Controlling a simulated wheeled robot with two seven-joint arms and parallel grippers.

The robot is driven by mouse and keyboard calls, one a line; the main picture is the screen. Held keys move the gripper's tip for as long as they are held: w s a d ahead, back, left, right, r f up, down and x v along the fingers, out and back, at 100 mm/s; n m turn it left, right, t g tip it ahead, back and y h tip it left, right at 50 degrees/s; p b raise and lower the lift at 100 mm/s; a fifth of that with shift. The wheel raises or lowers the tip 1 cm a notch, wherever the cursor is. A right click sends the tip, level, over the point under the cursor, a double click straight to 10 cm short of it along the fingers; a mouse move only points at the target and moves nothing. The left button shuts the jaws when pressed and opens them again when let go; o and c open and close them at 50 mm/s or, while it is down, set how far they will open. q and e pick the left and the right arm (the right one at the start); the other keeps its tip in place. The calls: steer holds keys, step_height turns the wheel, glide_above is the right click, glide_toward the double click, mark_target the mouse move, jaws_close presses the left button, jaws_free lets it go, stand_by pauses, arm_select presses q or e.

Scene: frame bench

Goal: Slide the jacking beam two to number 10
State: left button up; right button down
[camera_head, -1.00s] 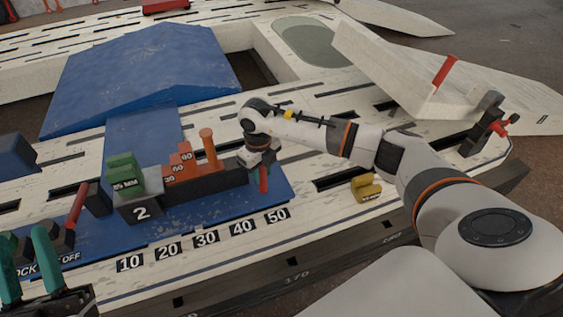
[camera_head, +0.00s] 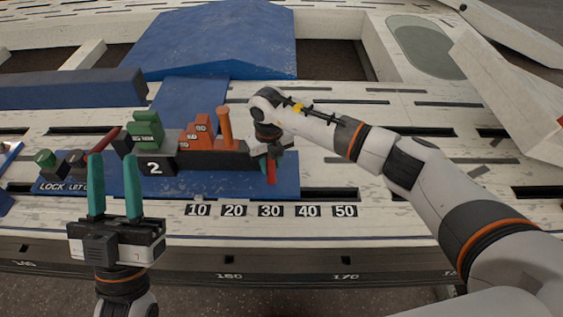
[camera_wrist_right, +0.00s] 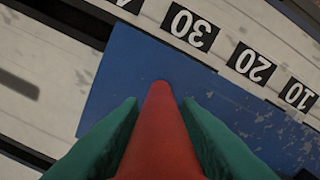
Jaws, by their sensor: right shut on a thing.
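The jacking beam (camera_head: 225,160) is a dark bar on a blue base plate (camera_head: 225,187). It carries a number 2 block (camera_head: 155,166), a green block (camera_head: 146,130), orange steps and an orange post. My right gripper (camera_head: 270,167) is shut on the red handle at the beam's right end. The handle (camera_wrist_right: 160,130) shows between its green fingers in the wrist view. The handle stands roughly in line with number 30 (camera_head: 270,210); the plate's right edge is near 40 (camera_head: 307,210). Number 10 (camera_head: 197,210) is right of the 2 block. My left gripper (camera_head: 114,158) is open and empty.
A long dark blue beam (camera_head: 70,88) lies behind on the left. A blue ramp (camera_head: 215,42) is further back. The pale deck right of the plate is clear around number 50 (camera_head: 345,210).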

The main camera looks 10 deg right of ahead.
steer(key=shift+a, duration=0.35)
steer(key=c, duration=1.3)
jaws_free()
steer(key=shift+o, duration=0.5)
steer(key=shift+a, duration=0.1)
steer(key=shift+r, duration=0.1)
